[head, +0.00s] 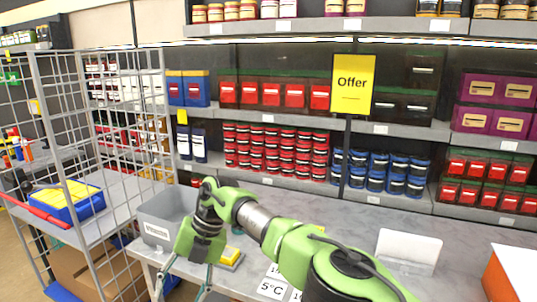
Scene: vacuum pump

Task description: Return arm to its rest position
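My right arm (290,247), green with black joints, comes in from the bottom right and reaches left across the grey table. Its wrist bends down, and my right gripper (181,284) hangs beside the grey bin at the table's front left. The gripper's thin fingers are spread apart with nothing seen between them; their tips are near the lower picture edge. The grey bin (155,231), with a label on its front, is partly hidden by the wrist. My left gripper is not in view.
A small yellow-topped item (231,254) lies right of the gripper. Printed cards (272,288) lie by the arm. A white stand (408,250) and an orange-white box (512,272) are at right. A wire cage trolley (90,170) stands left; stocked shelves (270,118) line the back.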

